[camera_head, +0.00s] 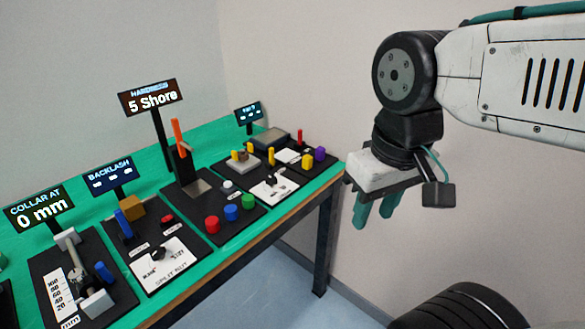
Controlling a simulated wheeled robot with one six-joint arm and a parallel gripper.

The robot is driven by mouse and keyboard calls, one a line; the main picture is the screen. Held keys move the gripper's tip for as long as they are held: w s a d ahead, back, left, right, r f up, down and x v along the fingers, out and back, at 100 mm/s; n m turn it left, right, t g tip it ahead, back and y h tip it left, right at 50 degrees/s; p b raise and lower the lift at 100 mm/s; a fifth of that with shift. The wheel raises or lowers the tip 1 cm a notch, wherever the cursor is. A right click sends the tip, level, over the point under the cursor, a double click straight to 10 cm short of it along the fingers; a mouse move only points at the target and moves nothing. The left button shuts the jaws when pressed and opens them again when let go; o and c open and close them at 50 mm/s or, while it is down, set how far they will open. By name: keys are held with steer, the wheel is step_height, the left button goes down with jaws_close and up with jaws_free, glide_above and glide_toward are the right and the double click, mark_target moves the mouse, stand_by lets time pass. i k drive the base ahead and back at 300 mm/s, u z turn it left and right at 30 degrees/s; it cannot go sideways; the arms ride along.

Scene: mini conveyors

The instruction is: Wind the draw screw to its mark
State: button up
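The station that looks like the draw screw (79,262) is on a black board at the left front of the table. A grey shaft runs between two pale end blocks (96,303), with a blue upright piece (104,272) beside it. A white scale (58,297) on its left reads from 100 down to 20, in mm. The display (40,209) behind it reads "COLLAR AT 0 mm". The collar is too small to make out clearly. My gripper (375,210), with teal fingers pointing down, is empty, with a gap between the fingers. It hangs right of the table, far from the screw.
The green table (150,160) holds other boards: one under a "BACKLASH" display (110,175), one with red, blue and green buttons (231,213) under a "5 Shore" display (150,99), and one with small coloured pegs (270,158). Free space lies right of the table edge.

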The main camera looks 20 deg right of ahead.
mark_target(272, 180)
steer(key=z, duration=0.5)
steer(key=k, duration=0.6)
steer(key=z, duration=0.7)
steer(key=i, duration=0.6)
steer(key=u, duration=0.75)
steer(key=i, duration=0.5)
steer(key=u, duration=0.65)
